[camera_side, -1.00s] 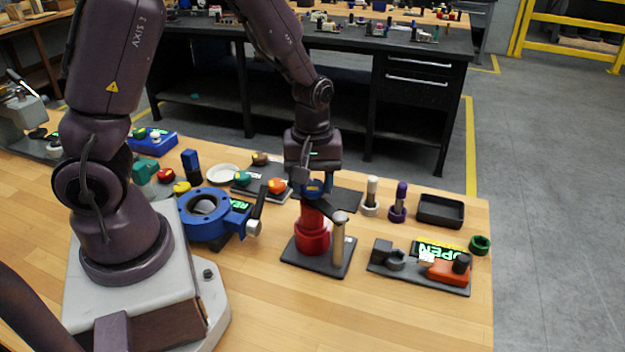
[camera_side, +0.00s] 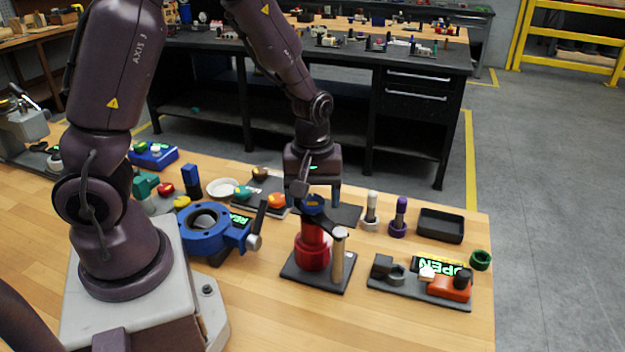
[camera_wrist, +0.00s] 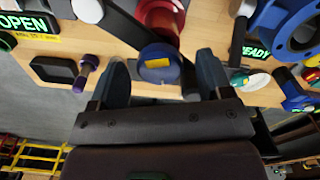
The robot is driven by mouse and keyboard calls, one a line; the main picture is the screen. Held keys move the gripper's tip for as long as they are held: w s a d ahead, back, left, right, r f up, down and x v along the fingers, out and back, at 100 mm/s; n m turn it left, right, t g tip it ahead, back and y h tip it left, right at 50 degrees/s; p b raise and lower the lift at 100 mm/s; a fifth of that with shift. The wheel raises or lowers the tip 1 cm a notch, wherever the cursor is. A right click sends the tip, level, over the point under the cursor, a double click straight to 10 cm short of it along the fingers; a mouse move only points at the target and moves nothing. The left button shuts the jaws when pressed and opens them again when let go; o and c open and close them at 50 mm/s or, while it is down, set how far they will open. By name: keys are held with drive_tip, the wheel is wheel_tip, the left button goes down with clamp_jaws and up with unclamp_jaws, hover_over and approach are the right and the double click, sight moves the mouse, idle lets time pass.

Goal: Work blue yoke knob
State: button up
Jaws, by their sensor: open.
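The blue yoke knob (camera_side: 312,204) has a yellow mark and sits on top of a red cylindrical body (camera_side: 313,246) on a dark base plate. A dark arm runs from the knob to a beige post (camera_side: 339,260). In the wrist view the blue knob (camera_wrist: 160,64) lies between the fingertips, with clear room on both sides. My gripper (camera_side: 318,195) is just above the knob, pointing down. It also shows in the wrist view (camera_wrist: 160,72), with its two fingers wide apart and nothing held. Whether the fingertips reach down beside the knob is hard to tell.
A blue ring-shaped valve (camera_side: 208,228) with a dark lever stands to the left. White (camera_side: 371,211) and purple (camera_side: 399,217) pegs and a black tray (camera_side: 441,225) stand to the right. A plate with an OPEN display (camera_side: 437,265) lies at front right. Bare wood lies in front.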

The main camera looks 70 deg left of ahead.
sight(313, 200)
wheel_tip(313, 200, up, 13)
idle(0.3)
drive_tip(key=shift+f, duration=0.15)
wheel_tip(313, 200, down, 13)
drive_tip(key=n, duration=0.4)
drive_tip(key=shift+n, duration=0.3)
drive_tip(key=c, duration=0.9)
